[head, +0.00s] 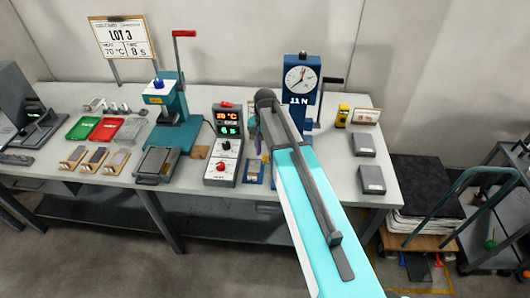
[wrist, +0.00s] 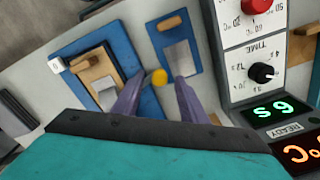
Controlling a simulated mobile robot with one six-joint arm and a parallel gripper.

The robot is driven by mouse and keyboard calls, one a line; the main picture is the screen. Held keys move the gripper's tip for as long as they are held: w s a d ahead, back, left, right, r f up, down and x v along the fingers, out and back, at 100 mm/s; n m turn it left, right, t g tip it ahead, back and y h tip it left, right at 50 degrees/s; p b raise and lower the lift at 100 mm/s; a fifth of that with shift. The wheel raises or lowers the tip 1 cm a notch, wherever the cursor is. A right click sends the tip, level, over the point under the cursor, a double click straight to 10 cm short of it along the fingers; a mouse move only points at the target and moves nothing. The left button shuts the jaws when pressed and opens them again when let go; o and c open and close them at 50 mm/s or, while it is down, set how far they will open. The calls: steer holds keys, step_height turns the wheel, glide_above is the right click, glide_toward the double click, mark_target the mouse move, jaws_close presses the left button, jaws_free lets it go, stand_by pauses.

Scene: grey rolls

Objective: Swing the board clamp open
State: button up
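A large blue board (wrist: 90,45) lies on the bench in the wrist view, with a tan block, a grey plate (wrist: 97,72) and a white knob (wrist: 56,64) on it. A yellow round knob (wrist: 159,77) shows at its right edge; I cannot tell which part is the clamp. My gripper (wrist: 158,84) is open, its two purple fingers apart, with the yellow knob appearing between the tips. I cannot tell whether they touch it. In the head view my gripper (head: 262,150) is small above a blue board (head: 254,178), and my arm hides much of that area.
A smaller blue board (wrist: 172,22) with a wooden handle and grey plate lies beside it. A control box (head: 224,145) with lit displays stands close to the left in the head view. A teal press (head: 178,125) and a blue dial gauge stand (head: 299,80) stand nearby.

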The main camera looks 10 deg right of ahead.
steer(key=shift+f, duration=0.4)
steer(key=shift+c, duration=0.5)
jaws_close()
